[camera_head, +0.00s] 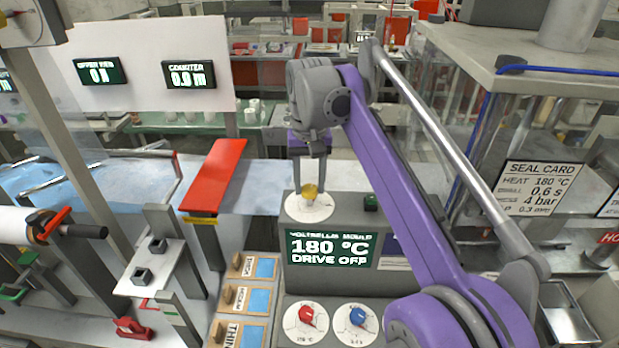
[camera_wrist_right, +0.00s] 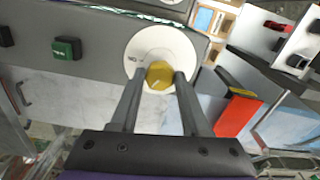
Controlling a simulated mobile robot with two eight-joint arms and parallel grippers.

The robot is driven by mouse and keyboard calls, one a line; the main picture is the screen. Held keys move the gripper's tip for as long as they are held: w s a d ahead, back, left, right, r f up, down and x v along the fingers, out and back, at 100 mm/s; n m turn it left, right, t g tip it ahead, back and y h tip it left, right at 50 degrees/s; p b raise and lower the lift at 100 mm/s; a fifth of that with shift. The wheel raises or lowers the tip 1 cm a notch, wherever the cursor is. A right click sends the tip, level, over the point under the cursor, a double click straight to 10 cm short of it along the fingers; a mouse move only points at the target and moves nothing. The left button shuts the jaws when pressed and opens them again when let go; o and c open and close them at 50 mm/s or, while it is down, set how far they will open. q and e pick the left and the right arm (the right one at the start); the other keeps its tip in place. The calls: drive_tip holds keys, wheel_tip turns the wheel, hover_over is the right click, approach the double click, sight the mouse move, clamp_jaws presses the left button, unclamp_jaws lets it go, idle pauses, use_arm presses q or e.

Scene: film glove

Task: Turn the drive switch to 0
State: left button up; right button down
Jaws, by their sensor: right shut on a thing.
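The drive switch is a yellow round knob (camera_head: 310,191) on a white dial on top of the grey control box (camera_head: 290,245). The box's display (camera_head: 330,249) reads 180 °C and DRIVE OFF. My right gripper (camera_head: 309,186) reaches down from above with its fingers on both sides of the yellow knob. In the right wrist view the fingers (camera_wrist_right: 158,80) are shut on the knob (camera_wrist_right: 160,75), which has a pale pointer line. The dial (camera_wrist_right: 150,45) shows partly; its markings are too small to read surely. My left gripper is not in view.
A red knob (camera_head: 306,318) and a blue knob (camera_head: 358,316) sit on dials at the front of the box. A red sloped plate (camera_head: 214,175) stands to the left. A seal card (camera_head: 541,188) hangs at right.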

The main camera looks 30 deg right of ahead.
sight(310, 188)
drive_tip(key=n, duration=0.3)
drive_tip(key=shift+r+p, duration=0.15)
drive_tip(key=shift+p, duration=0.25)
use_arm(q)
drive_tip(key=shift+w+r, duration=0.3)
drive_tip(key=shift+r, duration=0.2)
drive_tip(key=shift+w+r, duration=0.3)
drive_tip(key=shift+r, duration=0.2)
use_arm(e)
drive_tip(key=shift+n, duration=1.5)
drive_tip(key=shift+c, duration=1.9)
unclamp_jaws()
use_arm(q)
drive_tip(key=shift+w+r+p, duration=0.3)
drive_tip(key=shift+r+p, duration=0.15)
drive_tip(key=shift+p, duration=0.05)
use_arm(e)
wheel_tip(310, 188, up, 11)
drive_tip(key=shift+f, duration=0.2)
